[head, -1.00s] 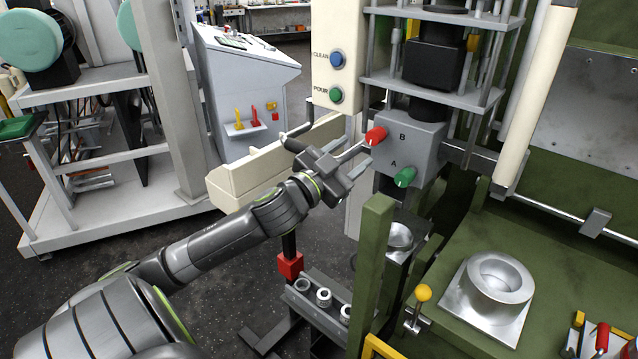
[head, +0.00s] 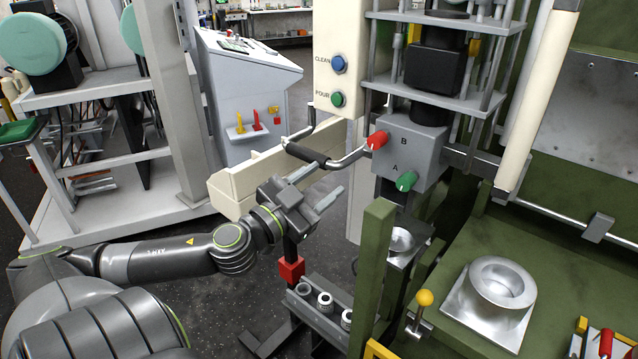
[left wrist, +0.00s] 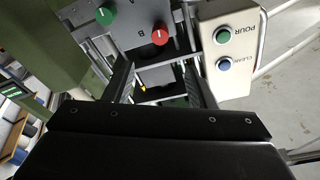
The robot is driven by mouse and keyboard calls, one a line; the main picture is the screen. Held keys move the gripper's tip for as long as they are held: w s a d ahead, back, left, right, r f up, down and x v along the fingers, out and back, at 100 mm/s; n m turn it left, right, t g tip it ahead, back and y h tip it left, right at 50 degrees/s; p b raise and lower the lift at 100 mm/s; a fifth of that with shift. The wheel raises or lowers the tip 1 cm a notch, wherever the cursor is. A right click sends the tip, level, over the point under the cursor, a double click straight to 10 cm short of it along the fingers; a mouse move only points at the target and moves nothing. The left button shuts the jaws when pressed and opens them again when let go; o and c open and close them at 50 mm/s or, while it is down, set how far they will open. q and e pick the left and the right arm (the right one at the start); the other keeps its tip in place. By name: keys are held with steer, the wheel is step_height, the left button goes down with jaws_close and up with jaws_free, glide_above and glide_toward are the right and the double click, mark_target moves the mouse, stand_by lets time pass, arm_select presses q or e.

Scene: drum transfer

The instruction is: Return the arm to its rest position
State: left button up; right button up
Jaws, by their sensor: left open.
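My left gripper (head: 329,177) is open and empty in the middle of the head view, below and left of the grey valve block (head: 408,150). Its two fingers point up and right and stand apart. In the left wrist view the gap between the fingers (left wrist: 155,85) holds nothing; the machine shows beyond it. My left arm reaches in from the lower left. My right gripper is in neither view.
A bent handle (head: 306,153) with a dark grip is just above the gripper. A red knob (head: 377,141) and a green knob (head: 406,181) sit on the block. A red block (head: 291,269) on a post is below. Green posts stand to the right.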

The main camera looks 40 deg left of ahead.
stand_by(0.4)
